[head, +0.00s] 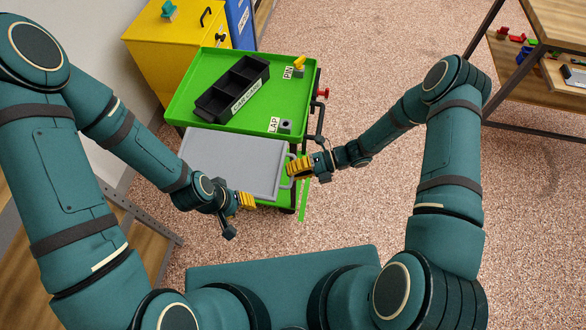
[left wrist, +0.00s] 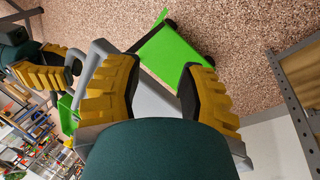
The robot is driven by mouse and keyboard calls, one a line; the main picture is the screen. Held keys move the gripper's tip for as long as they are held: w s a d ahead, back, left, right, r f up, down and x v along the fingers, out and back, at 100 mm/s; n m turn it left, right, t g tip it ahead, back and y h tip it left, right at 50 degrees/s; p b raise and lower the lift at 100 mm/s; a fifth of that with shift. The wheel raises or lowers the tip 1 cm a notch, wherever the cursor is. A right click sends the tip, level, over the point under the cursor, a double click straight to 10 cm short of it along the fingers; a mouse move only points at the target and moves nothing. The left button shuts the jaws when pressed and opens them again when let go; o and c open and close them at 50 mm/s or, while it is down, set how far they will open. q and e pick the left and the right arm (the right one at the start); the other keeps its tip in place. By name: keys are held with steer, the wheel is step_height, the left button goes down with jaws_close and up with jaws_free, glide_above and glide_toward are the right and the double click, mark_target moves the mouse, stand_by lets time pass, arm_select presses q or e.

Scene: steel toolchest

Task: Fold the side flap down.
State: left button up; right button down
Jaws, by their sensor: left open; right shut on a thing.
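The side flap (head: 230,158) is a flat grey panel at the near edge of the green toolchest top. A grey handle loop (head: 288,180) stands at its right edge. My right gripper (head: 290,168) is shut on this handle; its fingers hide part of it. In the left wrist view the right gripper (left wrist: 68,68) also shows beside the handle. My left gripper (head: 243,201) is open at the flap's near edge. In the left wrist view its yellow fingers are spread, with grey flap surface (left wrist: 155,98) seen between them. I cannot tell whether they touch the flap, or its exact tilt.
The green top (head: 200,76) holds a black divided tray (head: 232,88), a yellow pin-like part (head: 299,64) by a PIN label and a small grey part (head: 286,126). A yellow cabinet (head: 165,48) stands behind. A shelved table is at right; the floor between is clear.

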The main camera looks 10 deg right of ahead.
steer(key=shift+w+d+f+n+t+h+b, duration=0.15)
steer(key=shift+w+f+n+t+h, duration=0.15)
steer(key=shift+f+n, duration=0.4)
steer(key=shift+w+a+f+n+t+h+b, duration=0.15)
steer(key=shift+f+n+t+h, duration=0.15)
steer(key=shift+f+n, duration=0.35)
steer(key=shift+w+d+f+n+t+h+b, duration=0.2)
steer(key=shift+f+n+t, duration=0.2)
steer(key=shift+f+n, duration=0.25)
steer(key=shift+f, duration=0.1)
steer(key=c, duration=1)
jaws_free()
steer(key=v, duration=1.2)
